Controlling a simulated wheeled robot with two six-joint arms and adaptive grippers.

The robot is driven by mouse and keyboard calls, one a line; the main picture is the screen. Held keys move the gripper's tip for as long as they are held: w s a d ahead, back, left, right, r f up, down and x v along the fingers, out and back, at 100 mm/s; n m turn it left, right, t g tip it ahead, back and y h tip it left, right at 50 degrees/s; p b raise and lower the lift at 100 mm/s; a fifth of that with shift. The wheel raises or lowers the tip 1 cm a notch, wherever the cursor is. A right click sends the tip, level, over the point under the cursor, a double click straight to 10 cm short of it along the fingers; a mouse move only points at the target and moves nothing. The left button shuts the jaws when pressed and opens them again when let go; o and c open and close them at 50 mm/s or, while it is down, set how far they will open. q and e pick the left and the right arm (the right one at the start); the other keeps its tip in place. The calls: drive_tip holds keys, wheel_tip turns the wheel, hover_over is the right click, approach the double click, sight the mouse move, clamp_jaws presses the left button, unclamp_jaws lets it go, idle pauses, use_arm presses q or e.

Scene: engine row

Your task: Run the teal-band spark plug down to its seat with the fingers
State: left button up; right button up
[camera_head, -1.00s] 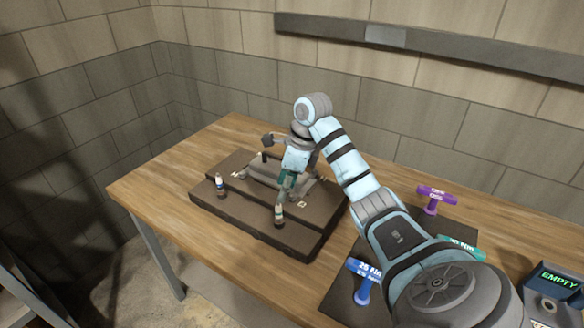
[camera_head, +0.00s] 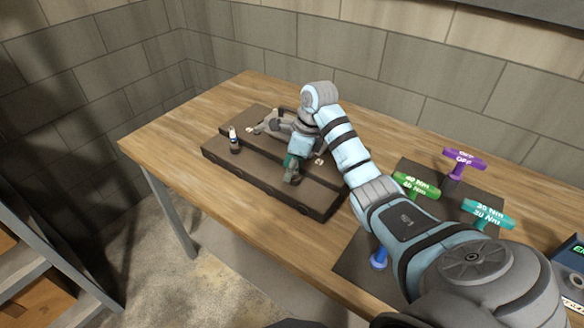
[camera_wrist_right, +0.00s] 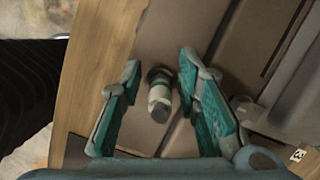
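The teal-band spark plug (camera_wrist_right: 160,98) shows in the right wrist view, with a pale body, a green-teal band and a dark end. It stands at the brown engine block (camera_head: 270,180), near its front edge. My right gripper (camera_wrist_right: 160,70) is open, with its teal finger pads on either side of the plug and a visible gap to each. In the head view my right gripper (camera_head: 292,170) is low over the front step of the block and hides the plug there. How deep the plug sits is hidden. My left gripper is not in view.
Another plug (camera_head: 234,140) stands on the block's left part. At the right, purple (camera_head: 464,159), green (camera_head: 417,187), teal (camera_head: 488,213) and blue (camera_head: 378,259) T-handles stand on a dark mat (camera_head: 355,240). A display box (camera_head: 572,272) is at the right edge. The table's left part (camera_head: 180,140) is clear.

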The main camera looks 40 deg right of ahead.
drive_tip(key=shift+d, duration=0.1)
clamp_jaws()
drive_tip(key=shift+s+r+m+h+p, duration=0.15)
drive_tip(key=shift+m+h+p, duration=0.15)
drive_tip(key=shift+m+p, duration=0.8)
drive_tip(key=shift+w+d+f+b, duration=0.1)
drive_tip(key=shift+w+f+b, duration=0.1)
drive_tip(key=shift+f+b, duration=0.1)
drive_tip(key=shift+o, duration=1)
unclamp_jaws()
drive_tip(key=shift+s, duration=0.1)
drive_tip(key=shift+o, duration=1.3)
drive_tip(key=shift+s+a+r, duration=0.1)
drive_tip(key=shift+a+r, duration=0.05)
drive_tip(key=shift+a, duration=0.05)
drive_tip(key=shift+d, duration=0.2)
